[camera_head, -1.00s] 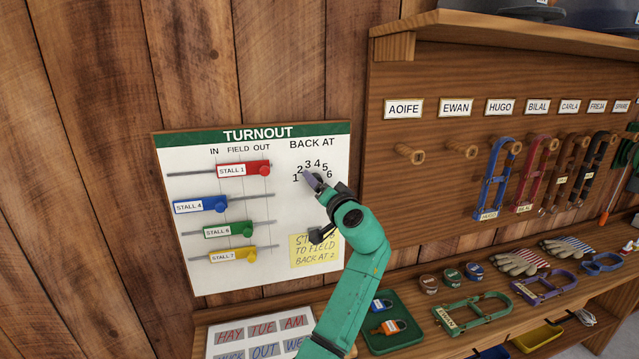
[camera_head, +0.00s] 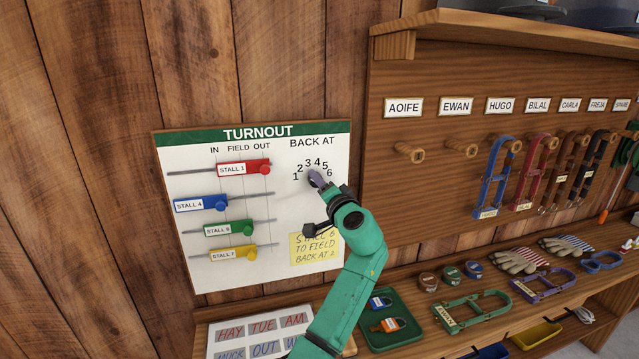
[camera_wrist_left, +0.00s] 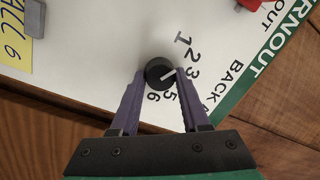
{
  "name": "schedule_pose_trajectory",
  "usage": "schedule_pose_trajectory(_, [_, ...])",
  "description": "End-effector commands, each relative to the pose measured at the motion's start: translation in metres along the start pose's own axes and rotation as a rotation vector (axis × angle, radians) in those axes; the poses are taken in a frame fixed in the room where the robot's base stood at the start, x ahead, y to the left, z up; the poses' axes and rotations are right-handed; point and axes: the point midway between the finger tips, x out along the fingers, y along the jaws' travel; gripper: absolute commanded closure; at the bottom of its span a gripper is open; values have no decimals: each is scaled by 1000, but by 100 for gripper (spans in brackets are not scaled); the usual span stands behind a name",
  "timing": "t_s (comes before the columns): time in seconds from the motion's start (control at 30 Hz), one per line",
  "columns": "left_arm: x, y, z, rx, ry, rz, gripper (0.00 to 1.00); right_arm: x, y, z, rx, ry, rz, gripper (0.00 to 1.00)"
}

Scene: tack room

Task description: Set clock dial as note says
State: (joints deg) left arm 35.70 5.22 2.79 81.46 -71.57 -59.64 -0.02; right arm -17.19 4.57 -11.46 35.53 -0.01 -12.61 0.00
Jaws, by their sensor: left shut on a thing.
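The black clock dial (camera_wrist_left: 157,72) with a white pointer line is on the white turnout board (camera_head: 290,225), below BACK AT and the numbers 1 to 6. My left gripper (camera_head: 317,179) is at the dial. In the left wrist view its purple fingers (camera_wrist_left: 156,78) are on either side of the dial, shut on it. The pointer slants toward the 2 and 3 side; the exact number is hard to tell. A yellow note (camera_head: 312,250) reads STALL 6 TO FIELD, BACK AT 2; my arm covers its right edge. The green Stall 6 slider (camera_head: 227,230) sits at the FIELD line. My right gripper is out of view.
Red, blue and yellow sliders (camera_head: 238,170) share the board. A pegboard (camera_head: 430,190) with name labels and hanging halters stands to the right. Below, a bench holds a green tray (camera_head: 410,335) with padlocks, a halter and gloves. A letter board (camera_head: 222,325) is at lower left.

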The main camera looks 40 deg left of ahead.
Motion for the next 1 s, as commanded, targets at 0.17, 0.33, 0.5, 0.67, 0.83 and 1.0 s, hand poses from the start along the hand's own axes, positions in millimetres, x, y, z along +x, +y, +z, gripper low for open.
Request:
schedule_pose_trajectory(0.17, [0,0,0,110,6,-5,100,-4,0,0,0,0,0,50])
schedule_pose_trajectory(0.33, [0,1,1,184,11,-10,100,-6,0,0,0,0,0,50])
schedule_pose_trajectory(0.5, [0,2,1,220,14,-12,100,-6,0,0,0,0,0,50])
schedule_pose_trajectory(0.67, [0,2,1,227,14,-12,100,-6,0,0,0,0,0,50])
schedule_pose_trajectory(0.83, [0,2,1,226,14,-12,100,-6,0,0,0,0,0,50])
schedule_pose_trajectory(1.0, [0,2,1,226,14,-12,24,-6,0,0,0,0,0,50])
